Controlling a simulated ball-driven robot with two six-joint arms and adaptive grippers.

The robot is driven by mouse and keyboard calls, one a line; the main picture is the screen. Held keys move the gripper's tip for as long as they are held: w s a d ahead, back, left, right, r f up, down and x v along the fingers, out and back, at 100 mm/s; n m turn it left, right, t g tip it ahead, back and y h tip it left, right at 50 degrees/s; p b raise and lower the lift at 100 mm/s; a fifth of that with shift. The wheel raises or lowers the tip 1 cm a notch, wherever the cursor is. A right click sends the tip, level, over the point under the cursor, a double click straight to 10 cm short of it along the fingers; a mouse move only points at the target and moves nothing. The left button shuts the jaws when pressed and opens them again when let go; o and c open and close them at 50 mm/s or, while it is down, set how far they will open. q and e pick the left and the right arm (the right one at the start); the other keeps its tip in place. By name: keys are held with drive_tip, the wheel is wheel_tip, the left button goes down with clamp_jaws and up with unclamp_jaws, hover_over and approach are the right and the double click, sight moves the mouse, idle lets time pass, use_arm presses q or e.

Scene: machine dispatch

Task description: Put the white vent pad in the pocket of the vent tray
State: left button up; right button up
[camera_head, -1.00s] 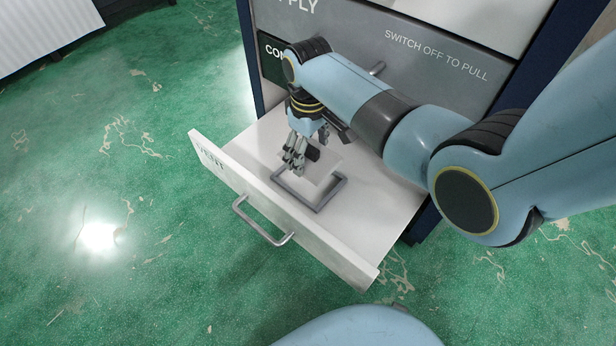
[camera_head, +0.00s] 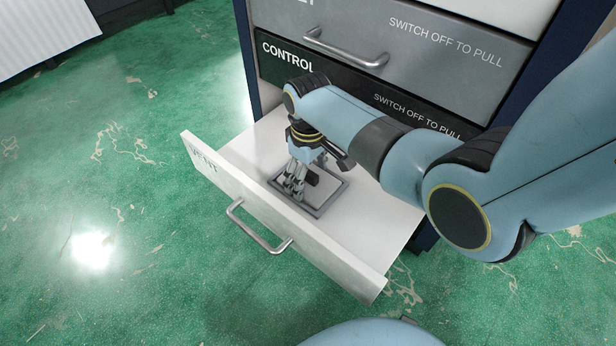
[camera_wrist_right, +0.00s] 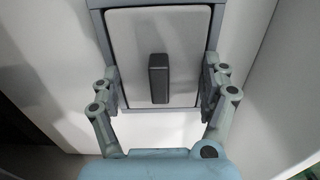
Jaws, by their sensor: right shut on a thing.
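The white vent pad (camera_wrist_right: 130,50), a flat plate with a black grip block (camera_wrist_right: 159,78), lies between the fingers of my right gripper (camera_wrist_right: 159,90) in the right wrist view. The gripper is shut on the pad's sides. The pad sits within the outline of the grey rectangular frame of the pocket (camera_head: 337,196); whether it rests on the bottom I cannot tell. The pocket is on the floor of the open white vent tray (camera_head: 375,222). In the head view my right gripper (camera_head: 295,190) points down over the pocket and hides part of the pad. My left gripper is not in view.
The tray's front panel with its metal handle (camera_head: 258,228) stands at the near side. Above the tray are the closed control drawer (camera_head: 350,95) and a grey drawer (camera_head: 440,50). The tray floor right of the pocket is clear.

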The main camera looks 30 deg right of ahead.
idle(0.3)
drive_tip(key=shift+f, duration=0.2)
drive_tip(key=o, duration=1.1)
drive_tip(key=shift+r, duration=0.1)
